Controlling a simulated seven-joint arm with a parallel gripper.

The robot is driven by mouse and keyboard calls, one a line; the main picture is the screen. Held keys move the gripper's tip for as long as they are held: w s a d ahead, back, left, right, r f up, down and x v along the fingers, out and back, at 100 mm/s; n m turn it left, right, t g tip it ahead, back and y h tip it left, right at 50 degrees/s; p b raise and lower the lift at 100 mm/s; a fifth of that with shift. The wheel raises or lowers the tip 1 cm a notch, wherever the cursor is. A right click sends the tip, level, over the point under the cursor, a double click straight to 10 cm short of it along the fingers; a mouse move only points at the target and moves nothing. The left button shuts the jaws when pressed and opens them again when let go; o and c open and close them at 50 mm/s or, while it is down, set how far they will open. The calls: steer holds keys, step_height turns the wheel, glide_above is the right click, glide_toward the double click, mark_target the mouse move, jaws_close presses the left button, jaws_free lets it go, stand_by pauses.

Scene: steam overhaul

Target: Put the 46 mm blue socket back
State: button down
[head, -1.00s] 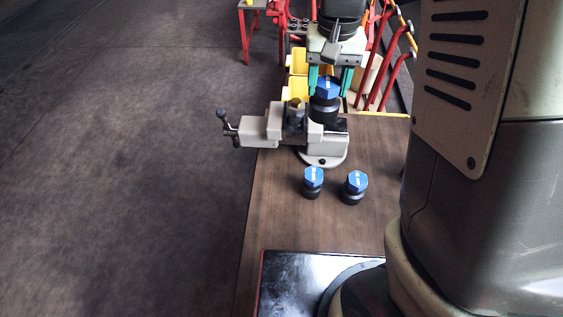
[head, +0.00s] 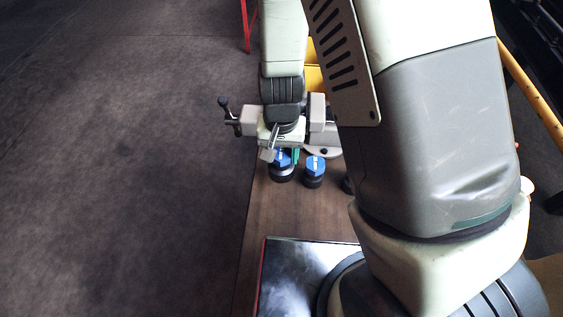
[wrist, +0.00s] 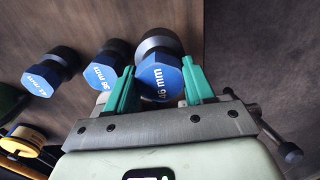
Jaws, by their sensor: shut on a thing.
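My gripper (wrist: 160,88) has its green fingers shut on the 46 mm blue socket (wrist: 159,80), one finger on each side of its blue hex top. The "46 mm" print is readable in the wrist view, and its dark round body points away from the gripper. In the head view the 46 mm socket (head: 281,172) is at the left end of the socket row, upright beside the bench's left edge, partly covered by my gripper (head: 284,154). I cannot tell whether its base touches the bench.
The 36 mm socket (wrist: 104,70) stands close beside, with the 41 mm socket (wrist: 46,76) further left in the wrist view. The vise (head: 317,112) stands behind, partly hidden by my arm. A dark glossy panel (head: 300,262) lies at the bench's near end.

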steer(key=shift+f, duration=1.95)
steer(key=shift+f, duration=0.1)
steer(key=shift+c, duration=2)
jaws_free()
step_height(320, 180, up, 13)
steer(key=shift+f, duration=0.2)
steer(key=s+d+r+t, duration=0.1)
steer(key=s+d+r, duration=0.15)
steer(key=r, duration=0.45)
steer(key=s+d+r+t+y, duration=0.1)
steer(key=d+r+t, duration=0.1)
steer(key=d+r, duration=0.35)
steer(key=s+d+r+t, duration=0.1)
steer(key=s+d+r, duration=0.1)
steer(key=r, duration=0.7)
steer(key=s+d+r+t+h, duration=0.1)
steer(key=s+d+r, duration=0.3)
steer(key=s, duration=0.3)
steer(key=shift+d+r+t, duration=0.3)
steer(key=shift+d+r, duration=0.05)
steer(key=shift+d, duration=0.05)
